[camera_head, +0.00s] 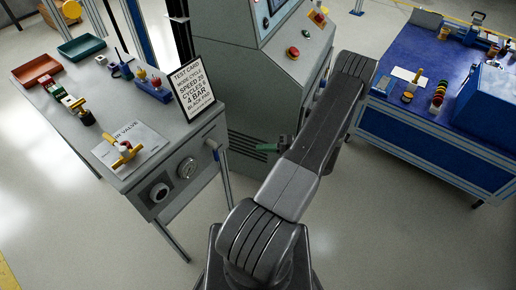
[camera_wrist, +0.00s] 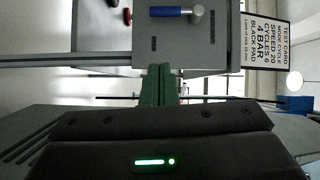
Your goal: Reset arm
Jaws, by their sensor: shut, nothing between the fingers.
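My arm reaches forward from the bottom middle of the head view. My gripper (camera_wrist: 158,88) shows in the wrist view with its two green fingers together and nothing between them. In the head view its green fingers (camera_head: 269,147) show small beside the arm, in front of the grey machine (camera_head: 240,60) and right of the grey bench (camera_head: 150,172). The rest of the gripper is mostly hidden behind my arm there.
The grey bench holds a test card (camera_head: 195,88), a red tray (camera_head: 36,70), a green tray (camera_head: 81,48) and a yellow-handled valve (camera_head: 124,152). A blue bench (camera_head: 435,132) stands at right. The card also shows in the wrist view (camera_wrist: 267,45).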

